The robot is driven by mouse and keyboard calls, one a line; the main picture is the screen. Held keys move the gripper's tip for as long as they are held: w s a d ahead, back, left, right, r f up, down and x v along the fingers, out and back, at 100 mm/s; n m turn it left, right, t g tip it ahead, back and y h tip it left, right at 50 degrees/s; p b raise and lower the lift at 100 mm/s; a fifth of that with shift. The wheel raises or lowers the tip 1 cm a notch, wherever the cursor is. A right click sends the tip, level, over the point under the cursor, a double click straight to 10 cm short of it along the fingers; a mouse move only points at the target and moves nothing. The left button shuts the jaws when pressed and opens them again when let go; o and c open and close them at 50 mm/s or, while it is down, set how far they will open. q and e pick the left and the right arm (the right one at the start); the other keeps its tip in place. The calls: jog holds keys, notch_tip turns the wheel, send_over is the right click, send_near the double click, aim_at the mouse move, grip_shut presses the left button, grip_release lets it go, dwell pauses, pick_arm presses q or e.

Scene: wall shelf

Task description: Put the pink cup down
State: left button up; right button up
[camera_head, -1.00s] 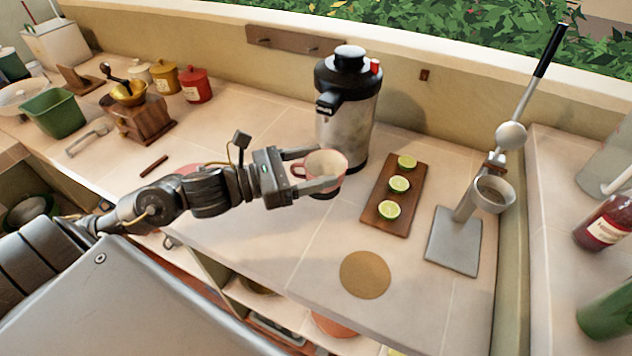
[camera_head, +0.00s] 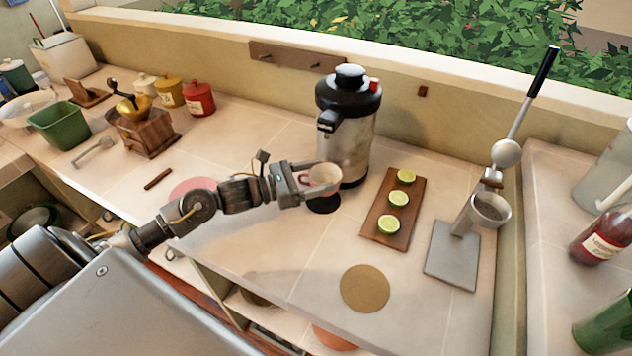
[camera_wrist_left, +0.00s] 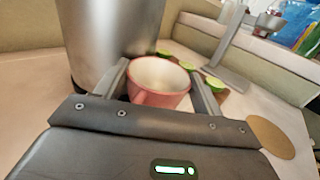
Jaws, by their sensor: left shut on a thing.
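The pink cup (camera_head: 324,180) is upright, with a pale inside, in front of the metal urn (camera_head: 352,145). My left gripper (camera_head: 318,184) is shut on it, with a finger on either side. In the left wrist view the cup (camera_wrist_left: 158,92) sits between the two fingers, beside the urn (camera_wrist_left: 105,40). A black round patch (camera_head: 324,204) shows just below the cup; I cannot tell whether the cup touches anything beneath it. My right gripper is not in view.
A brown round mat (camera_head: 365,289) lies near the counter's front edge. A wooden board (camera_head: 378,228) with lime halves and a metal press (camera_head: 451,262) stand to the right. A pink disc (camera_head: 190,187) is partly behind my arm. The counter between the cup and brown mat is clear.

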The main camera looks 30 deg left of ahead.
pick_arm(q)
notch_tip(320, 180, down, 2)
jog(key=shift+f+p, duration=0.1)
jog(key=shift+p, duration=0.3)
jog(key=shift+s+f, duration=0.1)
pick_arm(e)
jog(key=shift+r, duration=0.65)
pick_arm(q)
jog(key=shift+f, duration=0.1)
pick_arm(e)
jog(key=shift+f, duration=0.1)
pick_arm(q)
jog(key=shift+f+b, duration=0.15)
jog(key=shift+b, duration=0.2)
jog(key=o, duration=1.1)
jog(key=shift+c, duration=0.2)
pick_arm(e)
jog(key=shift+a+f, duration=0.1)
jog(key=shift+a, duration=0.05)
